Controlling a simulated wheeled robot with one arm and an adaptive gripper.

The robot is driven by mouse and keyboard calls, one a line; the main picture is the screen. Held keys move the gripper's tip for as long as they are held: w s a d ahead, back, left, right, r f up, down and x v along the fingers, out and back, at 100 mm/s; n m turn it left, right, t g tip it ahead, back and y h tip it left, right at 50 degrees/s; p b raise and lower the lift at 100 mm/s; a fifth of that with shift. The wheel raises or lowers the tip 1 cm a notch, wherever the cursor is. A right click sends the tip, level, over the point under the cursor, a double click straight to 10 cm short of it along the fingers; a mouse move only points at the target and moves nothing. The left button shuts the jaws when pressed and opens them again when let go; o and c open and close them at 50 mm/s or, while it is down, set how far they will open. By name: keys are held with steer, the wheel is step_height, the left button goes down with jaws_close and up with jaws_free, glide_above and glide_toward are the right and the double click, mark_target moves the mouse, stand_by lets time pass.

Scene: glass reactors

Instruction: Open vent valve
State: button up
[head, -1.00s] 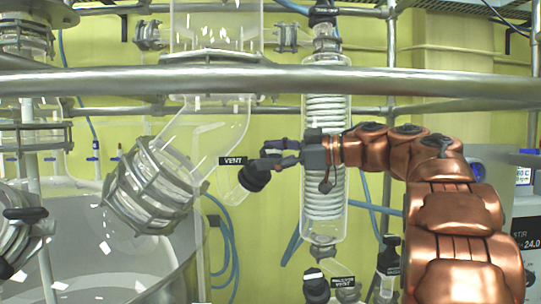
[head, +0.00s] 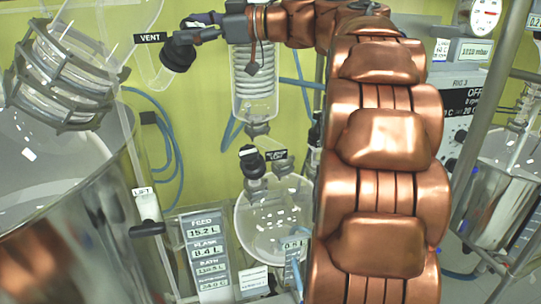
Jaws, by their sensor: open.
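The vent valve is a black knob (head: 177,54) beside a black label reading VENT (head: 150,37), on the glass neck at the upper left. My gripper (head: 196,31) is at the knob's upper right, its dark fingers open and close to it. I cannot tell whether the fingers touch the knob or reach around it. The knob's turn position cannot be read.
A clamped glass flange (head: 68,75) is left of the knob, above a large metal bath (head: 75,235). A coiled condenser (head: 254,85) hangs behind my gripper. Below are another black knob (head: 251,160), a round receiver flask (head: 272,225), a readout panel (head: 207,250) and a LIFT handle (head: 147,215).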

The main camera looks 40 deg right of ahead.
steer(key=m+t+h, duration=0.2)
steer(key=m, duration=0.2)
steer(key=shift+a, duration=0.15)
steer(key=shift+f+m+t+h+b, duration=0.15)
steer(key=shift+m+t+h+b, duration=0.15)
steer(key=shift+m+b, duration=0.25)
steer(key=m+h+b, duration=0.1)
steer(key=m+b, duration=0.1)
steer(key=b, duration=0.1)
steer(key=shift+f+t, duration=0.15)
steer(key=shift+t, duration=0.15)
steer(key=shift+h+b, duration=0.4)
steer(key=shift+b, duration=0.15)
steer(key=m+b, duration=0.1)
steer(key=b, duration=0.2)
steer(key=shift+r+t+h, duration=0.2)
steer(key=shift+t+h, duration=0.1)
steer(key=shift+h, duration=0.1)
